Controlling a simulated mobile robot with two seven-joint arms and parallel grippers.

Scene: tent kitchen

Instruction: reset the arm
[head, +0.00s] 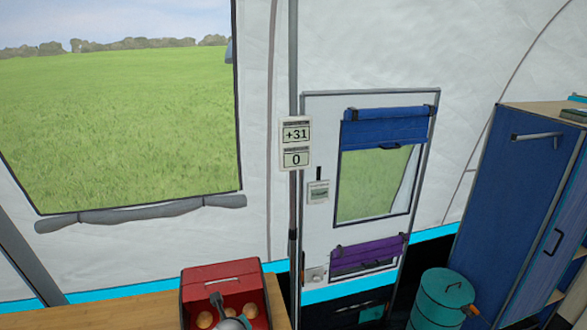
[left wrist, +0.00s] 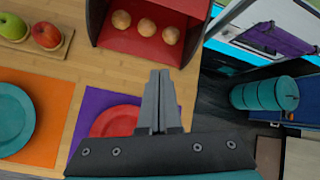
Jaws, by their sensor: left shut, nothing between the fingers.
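My left gripper (left wrist: 159,76) is shut and empty in the left wrist view, its fingers together above the wooden table. Its fingertips point toward the open front of a red box that holds several round brown rolls (left wrist: 145,27). In the head view the red box (head: 222,272) stands at the bottom on the table. A grey part that looks like my left gripper (head: 217,300) shows in front of the rolls there. I cannot tell its exact distance from the box. My right gripper is in neither view.
The table (left wrist: 65,75) holds a teal plate (left wrist: 12,118) on an orange mat, a red plate (left wrist: 115,122) on a purple mat, and apples on a board (left wrist: 45,42). A teal bin (head: 442,298) and blue cabinet (head: 515,200) stand right, by the tent door (head: 325,115).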

